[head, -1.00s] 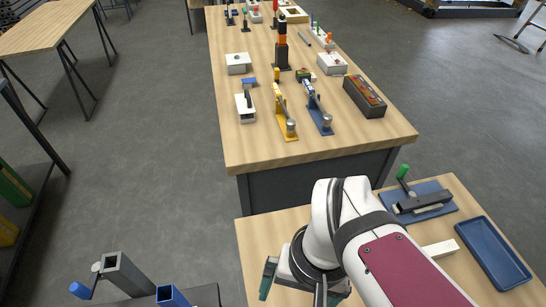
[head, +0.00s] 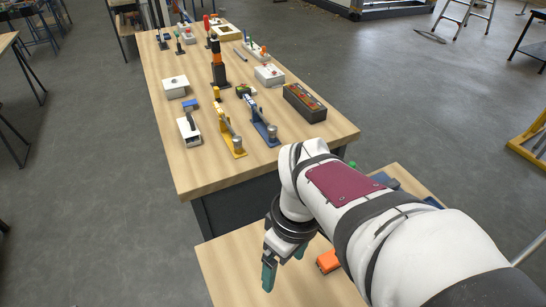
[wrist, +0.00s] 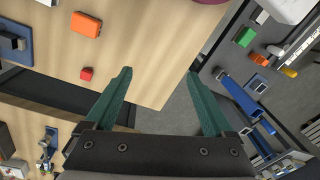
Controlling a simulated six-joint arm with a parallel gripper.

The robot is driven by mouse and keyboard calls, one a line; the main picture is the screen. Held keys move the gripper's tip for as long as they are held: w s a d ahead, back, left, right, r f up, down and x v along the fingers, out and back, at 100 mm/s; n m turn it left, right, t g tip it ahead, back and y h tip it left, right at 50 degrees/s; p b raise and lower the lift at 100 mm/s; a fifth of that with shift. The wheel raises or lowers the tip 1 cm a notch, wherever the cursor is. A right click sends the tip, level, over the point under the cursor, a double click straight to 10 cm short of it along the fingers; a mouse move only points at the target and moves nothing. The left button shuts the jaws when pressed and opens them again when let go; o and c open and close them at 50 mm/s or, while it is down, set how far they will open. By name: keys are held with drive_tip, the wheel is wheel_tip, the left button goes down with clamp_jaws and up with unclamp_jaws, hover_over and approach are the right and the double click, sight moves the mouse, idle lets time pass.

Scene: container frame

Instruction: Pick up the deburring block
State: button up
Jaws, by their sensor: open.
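An orange block (head: 328,261) with a small dark spot on top lies on the near wooden table, partly hidden by my arm. It also shows at the upper left of the wrist view (wrist: 86,25). It may be the deburring block; I cannot tell for sure. My gripper (head: 284,264) is open and empty, left of the orange block and above the table's left part. In the wrist view my gripper's teal fingers (wrist: 158,72) are spread with only tabletop and floor behind them, apart from the block.
A small red cube (wrist: 86,73) lies near the orange block. The far workbench (head: 185,155) holds blue and yellow clamps, boxes and a dark tray. A blue-based fixture (wrist: 14,44) stands on the near table. Bare tabletop (head: 222,262) lies left of my gripper.

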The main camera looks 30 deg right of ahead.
drive_tip(key=w+d+f+n, duration=0.3)
drive_tip(key=d+n, duration=0.5)
drive_tip(key=d, duration=0.1)
drive_tip(key=n+h, duration=0.1)
drive_tip(key=n, duration=0.5)
hover_over(331, 258)
wheel_tip(331, 258, down, 2)
wheel_tip(331, 258, down, 16)
drive_tip(key=shift+r, duration=0.1)
clamp_jaws()
